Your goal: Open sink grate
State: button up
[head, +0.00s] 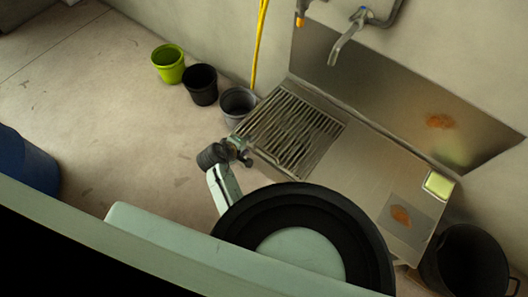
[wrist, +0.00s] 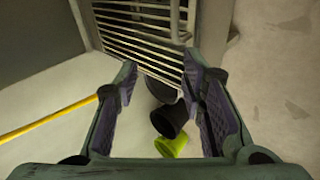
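The sink grate (head: 290,133), a panel of parallel metal bars, lies in the left part of the steel sink counter (head: 365,165). It looks closed and level with the counter. In the wrist view the grate's bars (wrist: 140,42) run across the top middle, beyond and between my fingers. My gripper (head: 243,150) is at the grate's near left edge. In the wrist view my gripper (wrist: 160,72) is open, with a wide gap between its two padded fingers and nothing held. The right fingertip overlaps the grate's edge in the picture; I cannot tell whether they touch.
A faucet (head: 347,40) juts from the wall above the counter. A yellow pole (head: 260,45) leans behind. Green (head: 168,64), black (head: 201,84) and grey (head: 238,104) buckets stand left of the sink. A yellow-green sponge (head: 438,185) and a dark bin (head: 468,262) are at right.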

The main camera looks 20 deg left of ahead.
aim_at(265, 152)
jog(key=shift+g+h, duration=0.3)
jog(key=shift+h, duration=0.4)
jog(key=w+d+f+b, duration=0.1)
jog(key=d+f+b, duration=0.1)
jog(key=f, duration=0.1)
jog(key=w+d+f+b, duration=0.1)
jog(key=d+f+b, duration=0.1)
jog(key=f, duration=0.1)
jog(key=w+d+f+b, duration=0.1)
jog(key=d+f+b, duration=0.1)
jog(key=f, duration=0.2)
jog(key=shift+w, duration=0.4)
jog(key=shift+w+d+f+b, duration=0.15)
jog(key=shift+w+f+b, duration=0.1)
jog(key=shift+w+b, duration=0.15)
jog(key=shift+c, duration=0.4)
grip_shut()
